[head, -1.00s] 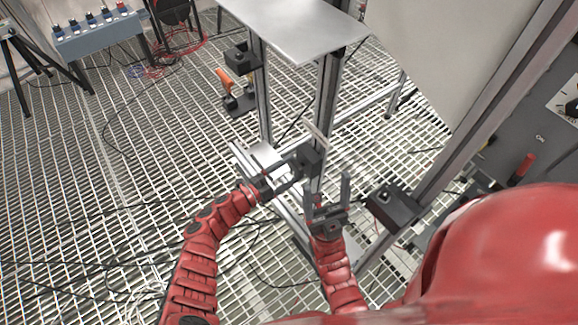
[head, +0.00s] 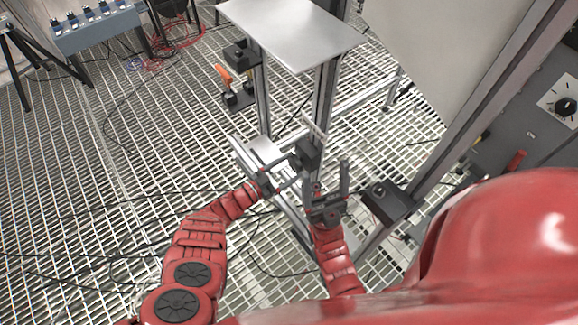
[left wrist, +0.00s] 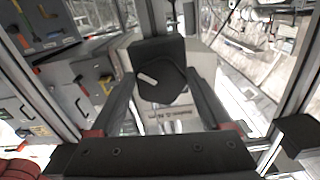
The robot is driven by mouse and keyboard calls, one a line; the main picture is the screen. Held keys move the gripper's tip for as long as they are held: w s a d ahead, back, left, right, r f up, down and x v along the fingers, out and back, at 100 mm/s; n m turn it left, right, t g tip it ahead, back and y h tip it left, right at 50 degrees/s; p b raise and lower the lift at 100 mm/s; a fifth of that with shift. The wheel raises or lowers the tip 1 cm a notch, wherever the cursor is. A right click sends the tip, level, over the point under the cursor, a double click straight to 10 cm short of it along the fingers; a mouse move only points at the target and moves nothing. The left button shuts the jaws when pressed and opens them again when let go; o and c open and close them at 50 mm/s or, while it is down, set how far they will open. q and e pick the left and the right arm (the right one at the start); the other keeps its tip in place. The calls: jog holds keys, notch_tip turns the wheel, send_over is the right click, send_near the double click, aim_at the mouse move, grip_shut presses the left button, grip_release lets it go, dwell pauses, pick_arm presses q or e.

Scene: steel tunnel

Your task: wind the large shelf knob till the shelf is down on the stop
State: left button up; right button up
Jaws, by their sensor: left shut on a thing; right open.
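The shelf (head: 290,32) is a flat grey metal plate at the top of the head view, on two upright posts. The large knob (head: 307,156) is dark, low beside the right post. It shows in the left wrist view as a dark lobed knob (left wrist: 158,82) with a white mark. My left gripper (head: 290,168) is shut on it, one finger on each side (left wrist: 160,97). My right gripper (head: 327,186) is open and empty, just right of the knob, fingers up. A black block (head: 240,52) sits on the left post near the shelf; I cannot tell whether it is the stop.
An orange-handled clamp (head: 224,76) is on the left post. A black box (head: 388,203) is on the frame right of my right gripper. A grey panel with a dial (head: 563,106) stands at the right. Cables lie on the open grating floor (head: 130,180) at the left.

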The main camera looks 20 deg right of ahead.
pick_arm(q)
jog(key=n, duration=0.2)
jog(key=shift+s+f+n+b, duration=0.1)
jog(key=shift+n+b, duration=0.2)
jog(key=shift+n, duration=0.1)
jog(key=shift+s+d+n+b, duration=0.15)
jog(key=shift+n+b, duration=0.6)
jog(key=shift+n, duration=1.25)
jog(key=o, duration=1.2)
jog(key=p+v, duration=0.1)
jog(key=v, duration=1.6)
jog(key=shift+a, duration=0.25)
